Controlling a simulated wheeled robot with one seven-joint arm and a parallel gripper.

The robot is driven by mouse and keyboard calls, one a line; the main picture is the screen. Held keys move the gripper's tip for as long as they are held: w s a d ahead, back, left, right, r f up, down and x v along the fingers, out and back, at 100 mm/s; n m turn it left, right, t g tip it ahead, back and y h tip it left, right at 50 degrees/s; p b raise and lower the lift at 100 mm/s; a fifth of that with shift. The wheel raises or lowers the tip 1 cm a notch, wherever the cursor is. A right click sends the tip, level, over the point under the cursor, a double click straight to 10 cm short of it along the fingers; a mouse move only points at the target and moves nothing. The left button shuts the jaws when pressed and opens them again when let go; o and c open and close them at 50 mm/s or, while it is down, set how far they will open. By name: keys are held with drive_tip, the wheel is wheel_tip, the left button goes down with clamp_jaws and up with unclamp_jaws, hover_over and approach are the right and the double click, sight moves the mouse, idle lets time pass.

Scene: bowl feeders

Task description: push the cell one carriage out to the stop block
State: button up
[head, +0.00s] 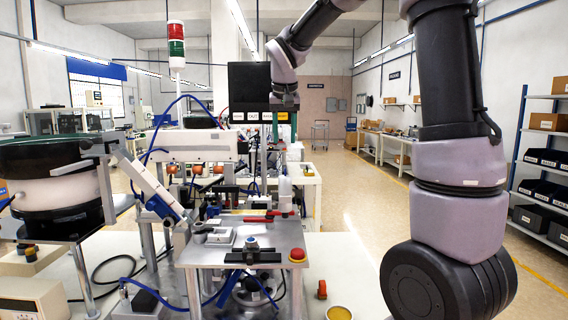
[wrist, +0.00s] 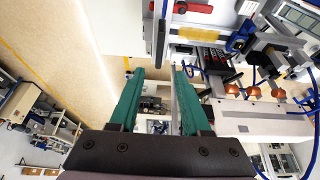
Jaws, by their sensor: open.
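My gripper (head: 284,138) hangs beyond the front work plate in the head view, near the labelled dark panel. In the wrist view its two green fingers (wrist: 160,75) are apart with nothing held between them. A narrow grey bar (wrist: 161,35) shows just past the fingertips; I cannot tell whether it touches them. I cannot tell for certain which part is the cell one carriage or the stop block.
The front work plate (head: 215,256) carries a blue knob (head: 251,243), a red button (head: 297,255) and red parts (head: 258,219). A bowl feeder (head: 55,185) stands at left. A signal tower (head: 176,45) rises behind. The floor aisle (head: 345,200) at right is open.

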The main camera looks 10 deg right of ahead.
sight(284, 168)
drive_tip(key=x, duration=1)
drive_tip(key=shift+s, duration=0.1)
clamp_jaws()
idle(1.1)
